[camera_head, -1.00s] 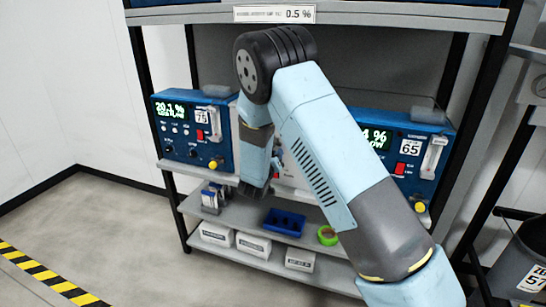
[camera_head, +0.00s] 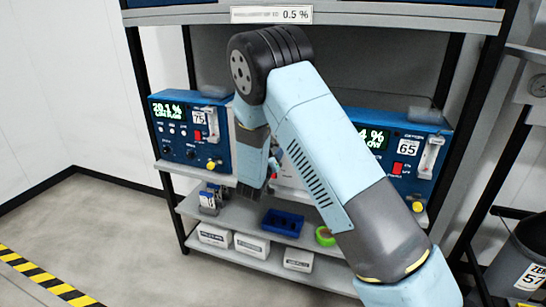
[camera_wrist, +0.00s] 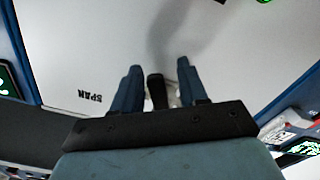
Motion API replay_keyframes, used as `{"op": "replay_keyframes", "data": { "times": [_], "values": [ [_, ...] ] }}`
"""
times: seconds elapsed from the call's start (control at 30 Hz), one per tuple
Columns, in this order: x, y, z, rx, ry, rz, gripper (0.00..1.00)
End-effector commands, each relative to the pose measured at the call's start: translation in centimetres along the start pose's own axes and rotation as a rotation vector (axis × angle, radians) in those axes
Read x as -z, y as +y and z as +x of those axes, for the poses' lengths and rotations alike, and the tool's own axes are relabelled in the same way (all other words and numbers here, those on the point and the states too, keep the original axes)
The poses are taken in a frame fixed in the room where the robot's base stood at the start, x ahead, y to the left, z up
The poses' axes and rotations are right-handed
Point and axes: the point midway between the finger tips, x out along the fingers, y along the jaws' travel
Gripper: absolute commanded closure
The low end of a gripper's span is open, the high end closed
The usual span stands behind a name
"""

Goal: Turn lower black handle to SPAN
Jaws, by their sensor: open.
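In the wrist view a black handle (camera_wrist: 156,91) stands out from a pale panel (camera_wrist: 90,55). My gripper (camera_wrist: 158,67) is open, with one blue finger on each side of the handle. A gap shows on both sides, wider on the right. The handle's base is partly hidden by the gripper body. In the head view my arm covers most of the panel and the handle is hidden.
Blue analyser units flank the panel, left (camera_head: 187,135) and right (camera_head: 395,155). The lower shelf holds a blue tray (camera_head: 282,222), a green tape roll (camera_head: 325,236) and white boxes (camera_head: 262,246). A dark bin (camera_head: 520,265) stands at right.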

Motion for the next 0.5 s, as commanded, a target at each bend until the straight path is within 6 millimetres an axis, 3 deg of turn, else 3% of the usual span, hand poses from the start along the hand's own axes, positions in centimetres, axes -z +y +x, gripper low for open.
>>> {"op": "replay_keyframes", "data": {
  "times": [0.17, 0.5],
  "values": [
    [0.1, -0.1, -2.2, 0.004, 0.002, 0.000, 0.57],
    [0.0, -0.2, -8.8, 0.004, 0.001, 0.000, 0.57]
  ]
}}
